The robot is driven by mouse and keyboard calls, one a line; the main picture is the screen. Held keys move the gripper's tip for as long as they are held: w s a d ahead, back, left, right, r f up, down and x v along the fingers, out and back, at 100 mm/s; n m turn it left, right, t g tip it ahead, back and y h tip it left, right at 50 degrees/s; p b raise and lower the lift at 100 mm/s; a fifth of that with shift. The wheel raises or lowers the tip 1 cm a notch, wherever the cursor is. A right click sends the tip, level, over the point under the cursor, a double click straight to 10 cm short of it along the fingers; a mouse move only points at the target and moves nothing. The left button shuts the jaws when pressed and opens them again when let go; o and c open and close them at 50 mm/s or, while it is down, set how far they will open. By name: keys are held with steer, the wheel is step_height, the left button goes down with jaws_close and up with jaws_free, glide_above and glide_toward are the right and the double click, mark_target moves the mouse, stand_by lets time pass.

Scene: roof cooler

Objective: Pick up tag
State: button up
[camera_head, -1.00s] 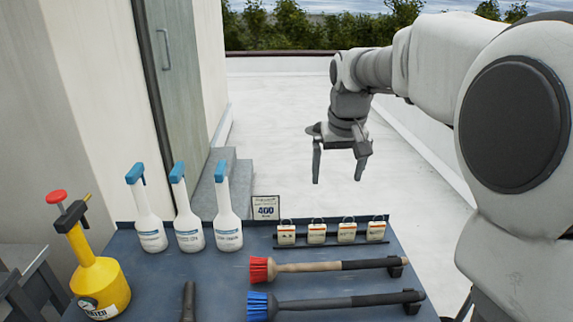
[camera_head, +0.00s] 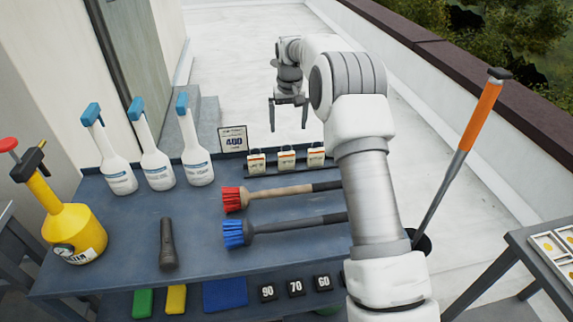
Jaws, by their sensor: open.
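Cream tags (camera_head: 287,159) with loops on top and dark print stand in a row on a dark rail (camera_head: 263,173) at the back of the blue-grey table. Three show; the right end of the row is behind my arm. The print on them is too small to read. My gripper (camera_head: 289,128) is open and empty, with its fingers pointing down. It hangs above and seemingly beyond the tags, apart from them.
Three spray bottles (camera_head: 157,165), a "400" sign (camera_head: 234,139), red brush (camera_head: 235,199), blue brush (camera_head: 237,233), flashlight (camera_head: 167,243) and yellow sprayer (camera_head: 73,228) stand around. Numbered black blocks (camera_head: 296,288) sit on the lower shelf. An orange-handled tool (camera_head: 482,115) leans at right.

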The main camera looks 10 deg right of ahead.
mark_target(287, 153)
steer(key=f, duration=0.5)
steer(key=w+f, duration=0.1)
steer(key=f, duration=0.4)
steer(key=w+f, duration=0.1)
steer(key=f, duration=0.4)
steer(key=shift+a+f+b, duration=0.1)
steer(key=shift+f+b, duration=0.2)
steer(key=shift+f, duration=0.05)
steer(key=shift+s, duration=0.1)
steer(key=c, duration=1.3)
steer(key=shift+c, duration=0.4)
steer(key=shift+r, duration=0.2)
